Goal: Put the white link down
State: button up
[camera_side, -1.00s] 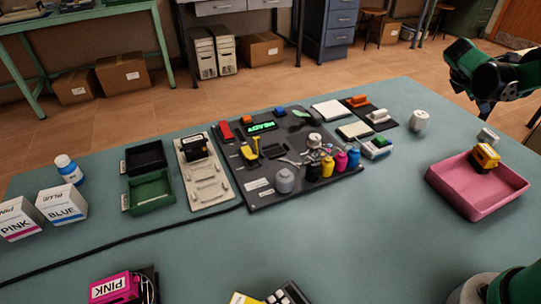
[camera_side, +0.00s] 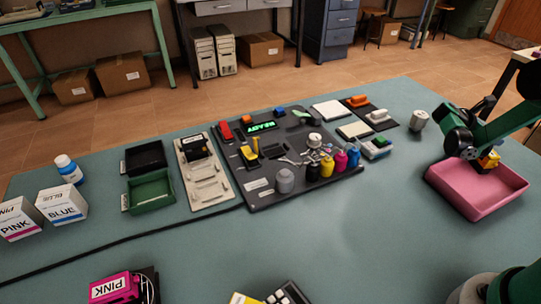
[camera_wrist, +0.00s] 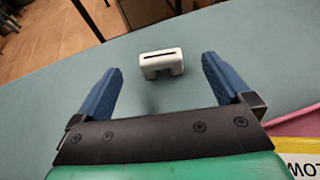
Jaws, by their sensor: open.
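The white link (camera_wrist: 161,62), a small white block with a dark slot in its face and two short legs, appears in the wrist view against the teal table. My gripper (camera_wrist: 161,68) is open and empty, its blue fingers on either side of the link in the picture with clear gaps. The link shows just past the fingertips and appears to rest on the table.
A yellow-and-black block (camera_side: 489,159) is in the pink tray, partly behind my arm; its yellow label (camera_wrist: 302,163) shows in the wrist view. Bare table lies left of the tray.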

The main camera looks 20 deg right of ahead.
jog(key=x, duration=0.6)
jog(key=shift+s+d+f, duration=0.1)
jog(key=shift+d, duration=0.15)
jog(key=c, duration=1.4)
jog(key=shift+c, duration=0.2)
notch_tip(320, 180, up, 19)
jog(key=w+a+r+n+t+y, duration=0.1)
jog(key=w+a+r+n+t, duration=0.25)
jog(key=w+a, duration=0.4)
jog(key=w+a+r+n+t+y, duration=0.1)
jog(key=w+a+r+n+t, duration=0.3)
jog(key=a, duration=0.7)
jog(key=a+r+n+t+y, duration=0.1)
jog(key=a+n+t+y, duration=0.6)
jog(key=a, duration=1.6)
jog(key=s+n+t, duration=0.1)
jog(key=n, duration=0.1)
jog(key=shift+a+n, duration=0.3)
jog(key=shift+n, duration=0.05)
